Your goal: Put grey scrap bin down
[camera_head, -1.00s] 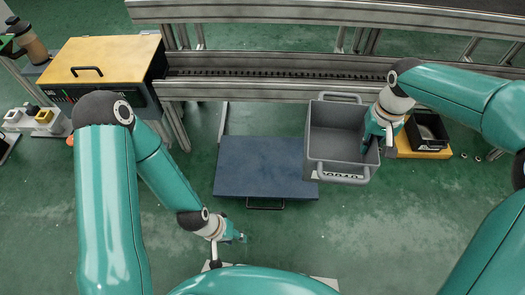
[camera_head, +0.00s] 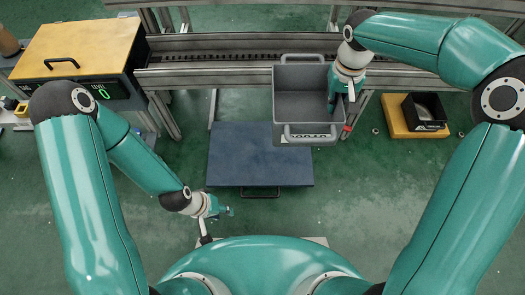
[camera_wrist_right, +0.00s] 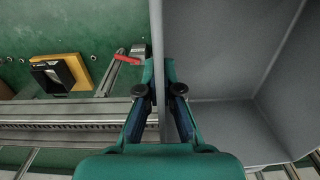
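The grey scrap bin (camera_head: 300,92) is an open box with a handle at its front and back, in the upper middle of the head view. It is empty inside as far as I see. My right gripper (camera_head: 340,100) is at its right wall. In the right wrist view the fingers of my right gripper (camera_wrist_right: 160,92) are closed on either side of the wall of the bin (camera_wrist_right: 222,75). The bin's underside is hidden, so I cannot tell if it touches anything below. My left gripper (camera_head: 222,211) is away from the bin at lower left, apparently empty; its fingers are too small to read.
A blue platform (camera_head: 258,160) with a front handle lies below and left of the bin. A conveyor rail (camera_head: 220,76) runs behind. A yellow-topped machine (camera_head: 75,45) stands at left. A black tray (camera_head: 425,110) sits on a yellow base at right. Green floor is free in front.

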